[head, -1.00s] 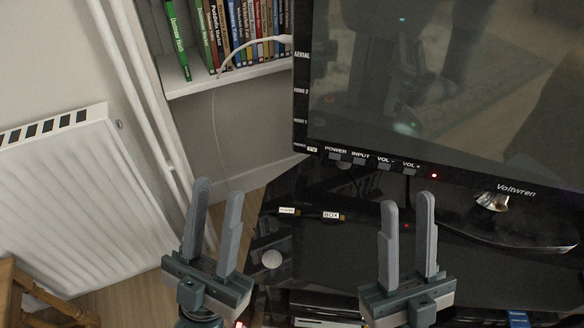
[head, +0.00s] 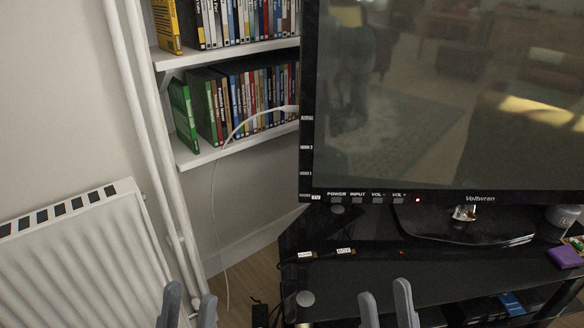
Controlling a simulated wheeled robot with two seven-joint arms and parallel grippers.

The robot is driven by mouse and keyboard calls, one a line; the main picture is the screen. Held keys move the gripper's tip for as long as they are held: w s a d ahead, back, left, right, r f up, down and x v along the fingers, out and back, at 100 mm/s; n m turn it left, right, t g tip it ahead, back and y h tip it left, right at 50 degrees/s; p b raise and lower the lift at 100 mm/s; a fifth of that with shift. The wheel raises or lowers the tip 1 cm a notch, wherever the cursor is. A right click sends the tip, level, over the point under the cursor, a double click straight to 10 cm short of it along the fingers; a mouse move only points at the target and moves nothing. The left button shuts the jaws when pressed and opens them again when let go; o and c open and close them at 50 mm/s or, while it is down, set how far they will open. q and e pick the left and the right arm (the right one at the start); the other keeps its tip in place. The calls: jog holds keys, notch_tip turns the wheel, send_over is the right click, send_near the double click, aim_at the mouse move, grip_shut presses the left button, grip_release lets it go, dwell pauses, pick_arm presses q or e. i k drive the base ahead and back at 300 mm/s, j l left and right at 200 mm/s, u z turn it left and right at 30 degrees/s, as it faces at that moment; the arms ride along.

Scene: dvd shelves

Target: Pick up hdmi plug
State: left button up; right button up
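A black cable end with two white tags (head: 322,254), one reading "BOX", lies on the black glass TV stand (head: 375,277), below the TV's lower left corner. It looks like the HDMI plug, but its metal tip is too small to make out. My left gripper (head: 189,302) shows only its fingertips at the bottom edge, apart and empty, to the lower left of the plug. My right gripper (head: 386,298) also shows only fingertips, apart and empty, below and right of the plug. Neither touches it.
The TV (head: 440,105) stands over the stand's back. A white cable (head: 225,150) runs from its left edge to the floor. A radiator (head: 85,255) and pipes stand left. Shelves of DVDs (head: 245,100) are behind. A purple object (head: 565,257) lies far right.

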aim_at(303, 257)
jog(key=k+j+z, duration=0.35)
jog(key=k+j, duration=0.45)
jog(key=j, duration=0.15)
jog(key=k+j+z, duration=0.4)
jog(key=k+j, duration=0.3)
jog(key=k, duration=0.15)
jog(key=i+l, duration=0.3)
jog(key=i, duration=0.2)
jog(key=i+l+u, duration=0.25)
jog(key=i+l, duration=0.45)
jog(key=i, duration=0.15)
jog(key=i+l+u, duration=0.25)
jog(key=i+l, duration=0.55)
